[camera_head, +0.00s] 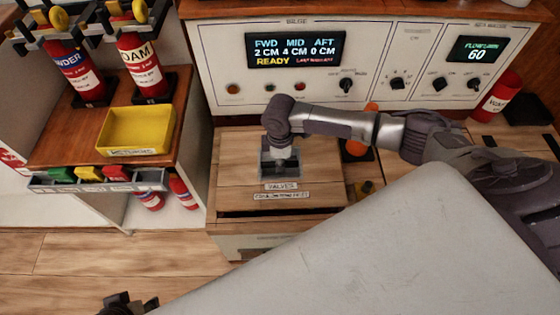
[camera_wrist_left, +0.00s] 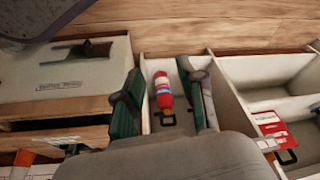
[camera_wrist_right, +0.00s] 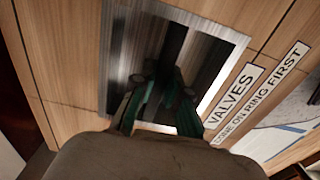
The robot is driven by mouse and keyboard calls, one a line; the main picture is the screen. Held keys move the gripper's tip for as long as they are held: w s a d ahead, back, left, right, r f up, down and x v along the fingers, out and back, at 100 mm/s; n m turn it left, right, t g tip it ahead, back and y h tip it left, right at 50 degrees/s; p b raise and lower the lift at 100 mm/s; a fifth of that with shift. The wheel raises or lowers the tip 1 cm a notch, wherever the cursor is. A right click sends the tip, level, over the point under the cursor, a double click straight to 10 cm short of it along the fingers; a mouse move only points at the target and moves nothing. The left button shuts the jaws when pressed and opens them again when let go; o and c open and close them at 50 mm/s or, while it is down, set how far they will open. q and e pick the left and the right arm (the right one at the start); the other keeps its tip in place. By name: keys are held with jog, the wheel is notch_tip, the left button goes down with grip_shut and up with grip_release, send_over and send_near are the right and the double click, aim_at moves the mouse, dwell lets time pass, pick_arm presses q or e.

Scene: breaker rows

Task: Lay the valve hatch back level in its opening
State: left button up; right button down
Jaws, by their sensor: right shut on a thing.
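The valve hatch (camera_head: 235,172) is a wooden panel on top of the low locker (camera_head: 240,247), with labels reading VALVES and a line about the ring. A metal-framed recess is set in the hatch. My right gripper (camera_head: 280,165) reaches down into this recess. In the right wrist view, my right gripper (camera_wrist_right: 158,92) is shut on the dark handle in the recess; the fingertips hide the grip itself. A dark gap shows along the hatch's front edge; I cannot tell its exact tilt. My left gripper (camera_wrist_left: 162,95) is open and empty, away from the hatch at lower left.
The control panel (camera_head: 370,65) stands behind the hatch. A yellow bin (camera_head: 135,130) and fire extinguishers (camera_head: 145,67) are on the left cabinet. An orange object (camera_head: 356,147) is just right of the hatch. The wooden floor (camera_head: 90,255) at front left is largely clear.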

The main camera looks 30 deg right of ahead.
pick_arm(q)
jog(key=shift+f, duration=0.1)
pick_arm(e)
jog(key=shift+w+r, duration=0.1)
jog(key=shift+r, duration=0.05)
pick_arm(q)
jog(key=shift+w+f, duration=0.1)
jog(key=shift+f, duration=0.2)
jog(key=shift+w, duration=0.1)
jog(key=shift+w+f, duration=0.15)
jog(key=shift+f, duration=0.2)
jog(key=shift+f, duration=0.3)
jog(key=shift+d+f+p, duration=0.1)
jog(key=shift+f+p, duration=0.05)
jog(key=shift+p, duration=0.15)
jog(key=shift+f, duration=0.25)
